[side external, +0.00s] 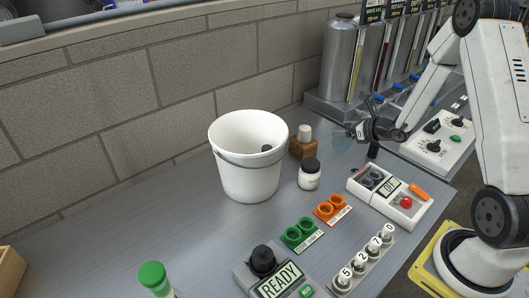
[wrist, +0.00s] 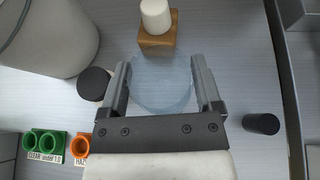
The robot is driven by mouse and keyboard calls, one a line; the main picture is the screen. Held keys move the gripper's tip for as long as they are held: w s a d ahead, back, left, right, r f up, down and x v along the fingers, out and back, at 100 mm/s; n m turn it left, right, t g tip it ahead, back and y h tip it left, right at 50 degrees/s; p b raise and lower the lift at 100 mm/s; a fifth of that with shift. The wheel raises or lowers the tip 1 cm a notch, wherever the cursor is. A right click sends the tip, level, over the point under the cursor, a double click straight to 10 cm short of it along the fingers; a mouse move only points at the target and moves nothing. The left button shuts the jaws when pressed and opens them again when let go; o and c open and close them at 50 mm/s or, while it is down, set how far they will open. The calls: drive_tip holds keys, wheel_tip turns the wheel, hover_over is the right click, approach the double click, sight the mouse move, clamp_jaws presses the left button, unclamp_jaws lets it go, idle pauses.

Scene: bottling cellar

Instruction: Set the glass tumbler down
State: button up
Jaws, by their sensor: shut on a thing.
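The glass tumbler (wrist: 160,88) is clear, pale blue and see-through. In the wrist view it fills the space between the two fingers of my gripper (wrist: 161,72), which is shut on it. In the side view my gripper (side external: 366,121) is at the back right of the bench, in front of the steel tanks, and the tumbler (side external: 356,131) is a faint bluish shape at its fingers. I cannot tell whether the tumbler's base touches the bench.
A wooden block with a white top (wrist: 157,30) is just ahead of the tumbler. A white bucket (side external: 247,160) and a dark-lidded jar (side external: 309,176) stand left. A dark cylinder (wrist: 261,123) is right.

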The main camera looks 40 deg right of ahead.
sight(343, 149)
drive_tip(key=shift+f, duration=2.2)
drive_tip(key=shift+f, duration=0.1)
drive_tip(key=shift+f, duration=1.7)
drive_tip(key=o, duration=1.1)
drive_tip(key=shift+f, duration=0.1)
drive_tip(key=shift+s+d+r, duration=0.1)
drive_tip(key=shift+s+r, duration=0.25)
drive_tip(key=shift+s, duration=0.05)
drive_tip(key=a+v, duration=0.1)
drive_tip(key=v, duration=1)
drive_tip(key=shift+d, duration=0.4)
